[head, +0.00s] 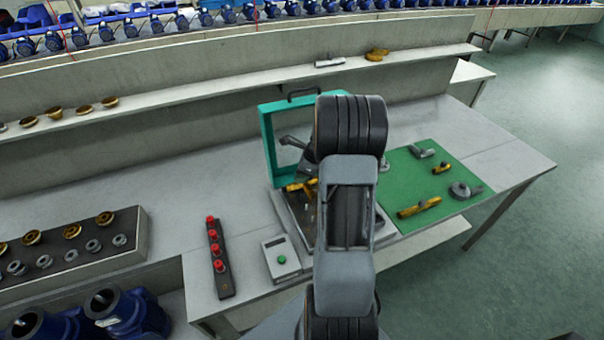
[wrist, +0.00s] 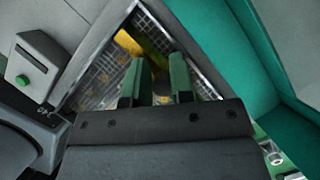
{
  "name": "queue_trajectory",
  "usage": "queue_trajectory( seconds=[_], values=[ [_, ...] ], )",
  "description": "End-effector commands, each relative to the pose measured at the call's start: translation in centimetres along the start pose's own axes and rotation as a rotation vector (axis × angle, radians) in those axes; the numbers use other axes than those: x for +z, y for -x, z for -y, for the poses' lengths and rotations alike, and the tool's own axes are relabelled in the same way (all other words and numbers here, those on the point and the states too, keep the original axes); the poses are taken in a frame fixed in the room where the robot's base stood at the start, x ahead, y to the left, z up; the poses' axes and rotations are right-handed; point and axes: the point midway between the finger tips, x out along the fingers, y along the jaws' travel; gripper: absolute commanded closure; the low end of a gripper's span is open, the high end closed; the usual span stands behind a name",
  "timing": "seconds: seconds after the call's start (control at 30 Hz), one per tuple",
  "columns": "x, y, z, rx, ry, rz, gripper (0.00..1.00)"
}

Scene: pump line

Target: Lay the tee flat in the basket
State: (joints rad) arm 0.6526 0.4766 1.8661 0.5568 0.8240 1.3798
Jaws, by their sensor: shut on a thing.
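The wire-mesh basket (wrist: 97,82) lies below my gripper (wrist: 158,78) in the wrist view. In the head view, the basket's tray area (head: 291,222) shows beside my arm, which covers much of it. My gripper's two green-padded fingers point down into the basket, a little apart, shut on a piece between them. A yellow brass piece (wrist: 129,43) shows just beyond the fingertips, over the mesh; it looks like the tee, partly hidden by the fingers. Yellow brass (head: 300,186) also shows at the basket in the head view. I cannot tell whether the tee touches the mesh or lies flat.
A teal frame (head: 268,150) with a black handle stands upright behind the basket. A green mat (head: 400,172) with several brass and grey fittings lies right. A box with a green button (head: 281,259) and a red-knobbed strip (head: 217,258) stand left.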

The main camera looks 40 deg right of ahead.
Motion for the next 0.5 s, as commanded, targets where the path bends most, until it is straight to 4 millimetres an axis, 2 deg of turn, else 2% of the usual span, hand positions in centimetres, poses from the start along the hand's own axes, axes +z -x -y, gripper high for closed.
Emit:
queue_trajectory(
  seconds=[0.5],
  values=[
    [-0.7, -1.6, 0.1, -0.001, 0.000, 0.000, 1.00]
  ],
)
